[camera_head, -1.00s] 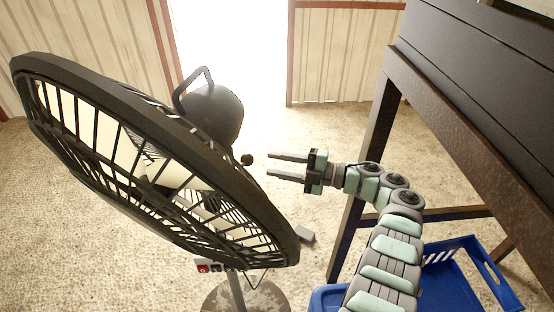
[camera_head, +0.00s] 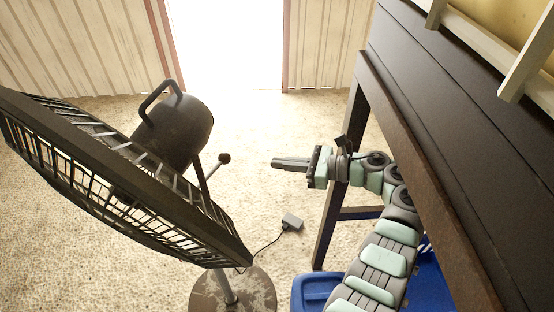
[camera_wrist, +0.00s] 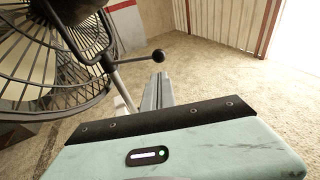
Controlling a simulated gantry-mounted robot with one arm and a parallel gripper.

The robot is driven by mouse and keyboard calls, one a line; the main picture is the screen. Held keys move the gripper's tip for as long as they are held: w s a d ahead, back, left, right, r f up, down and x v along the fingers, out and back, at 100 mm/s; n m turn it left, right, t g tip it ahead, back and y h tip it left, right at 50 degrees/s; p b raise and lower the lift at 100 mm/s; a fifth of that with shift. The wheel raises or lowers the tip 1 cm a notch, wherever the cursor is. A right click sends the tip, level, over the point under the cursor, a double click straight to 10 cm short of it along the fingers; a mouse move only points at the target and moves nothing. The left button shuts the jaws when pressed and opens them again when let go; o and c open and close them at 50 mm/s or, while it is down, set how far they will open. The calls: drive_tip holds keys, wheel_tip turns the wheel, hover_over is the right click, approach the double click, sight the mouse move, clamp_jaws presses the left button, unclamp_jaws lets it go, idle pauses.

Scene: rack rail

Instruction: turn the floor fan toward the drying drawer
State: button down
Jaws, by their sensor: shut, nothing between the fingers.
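The black floor fan (camera_head: 150,190) stands at the left, its cage seen from above at a slant. Its motor housing (camera_head: 175,130) has a loop handle, and a short lever with a ball knob (camera_head: 224,158) points right. The fan also shows at the left of the wrist view (camera_wrist: 45,50), with the knob (camera_wrist: 158,56) beyond the fingertips. My gripper (camera_head: 275,163) is shut and empty, pointing left, to the right of the knob with a gap between them. I cannot tell for sure which part is the drying drawer; a dark panelled unit (camera_head: 460,130) stands at right.
The fan's round base (camera_head: 232,290) is on the pebbled floor, with a cable running to a small grey box (camera_head: 292,221). The floor behind the fan is clear up to the bright doorway.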

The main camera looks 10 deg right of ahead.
drive_tip(key=b+x, duration=0.1)
drive_tip(key=x, duration=1.1)
drive_tip(key=shift+a, duration=0.15)
